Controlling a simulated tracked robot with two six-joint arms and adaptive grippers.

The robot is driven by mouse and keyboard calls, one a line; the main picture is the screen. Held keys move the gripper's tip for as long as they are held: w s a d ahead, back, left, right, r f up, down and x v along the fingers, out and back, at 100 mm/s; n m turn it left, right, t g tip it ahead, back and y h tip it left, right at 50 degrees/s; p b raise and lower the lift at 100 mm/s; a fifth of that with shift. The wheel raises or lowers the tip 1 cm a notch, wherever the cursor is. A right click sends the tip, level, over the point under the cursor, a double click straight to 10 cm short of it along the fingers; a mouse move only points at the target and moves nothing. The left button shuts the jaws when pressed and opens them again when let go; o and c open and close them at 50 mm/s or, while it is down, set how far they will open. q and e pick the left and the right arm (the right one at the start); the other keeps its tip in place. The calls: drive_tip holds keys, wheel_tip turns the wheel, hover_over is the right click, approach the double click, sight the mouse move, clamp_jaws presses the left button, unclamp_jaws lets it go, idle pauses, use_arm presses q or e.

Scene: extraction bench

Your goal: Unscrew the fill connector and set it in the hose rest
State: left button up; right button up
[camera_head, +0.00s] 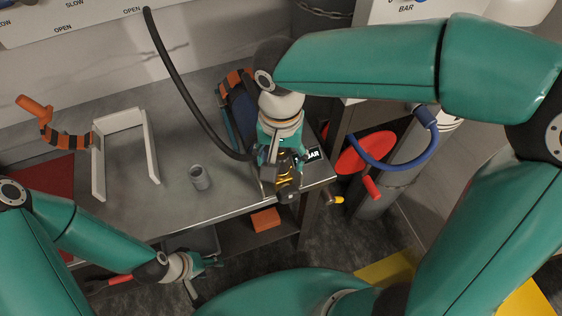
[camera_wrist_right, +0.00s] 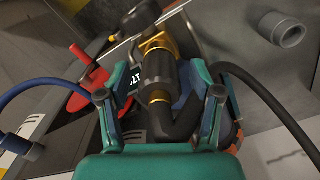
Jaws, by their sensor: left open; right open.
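The fill connector (camera_wrist_right: 158,72) is a black ribbed collar with brass parts, joined to a black elbow and hose. In the head view, brass (camera_head: 286,160) shows at the bench's right end, partly hidden by my right gripper (camera_head: 278,166). In the right wrist view, the open fingers of my right gripper (camera_wrist_right: 160,98) stand either side of the connector; contact is not clear. A short upright grey tube (camera_head: 200,178), perhaps the hose rest, stands on the bench and also shows in the wrist view (camera_wrist_right: 290,34). My left gripper (camera_head: 205,268) is open, low before the bench.
A black hose (camera_head: 183,88) arcs from the back wall to the connector. A white frame (camera_head: 152,145) and orange-black striped piece (camera_head: 65,138) stand left. A red disc (camera_head: 365,152) and blue hose (camera_head: 408,158) are right. The bench (camera_head: 190,120) is clear around the grey tube.

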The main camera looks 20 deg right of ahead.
drive_tip(key=m+b, duration=0.1)
drive_tip(key=m, duration=0.3)
drive_tip(key=shift+f+m, duration=0.1)
drive_tip(key=shift+m, duration=0.3)
drive_tip(key=m, duration=0.4)
drive_tip(key=shift+b, duration=0.35)
clamp_jaws()
drive_tip(key=shift+r+n+p, duration=0.2)
drive_tip(key=shift+n+p, duration=0.15)
drive_tip(key=shift+n, duration=0.75)
drive_tip(key=n+p, duration=0.1)
drive_tip(key=n, duration=0.3)
drive_tip(key=shift+n, duration=0.3)
drive_tip(key=n+p, duration=0.1)
drive_tip(key=n, duration=0.3)
drive_tip(key=shift+n, duration=0.3)
drive_tip(key=n, duration=0.2)
drive_tip(key=shift+n+p, duration=0.35)
drive_tip(key=shift+n, duration=0.05)
drive_tip(key=n+p, duration=0.1)
drive_tip(key=n, duration=0.5)
drive_tip(key=shift+r+p, duration=0.1)
drive_tip(key=shift+p, duration=0.25)
drive_tip(key=n+p, duration=0.1)
drive_tip(key=n, duration=0.3)
drive_tip(key=shift+n, duration=0.4)
drive_tip(key=shift+n+p, duration=0.45)
drive_tip(key=shift+n, duration=0.65)
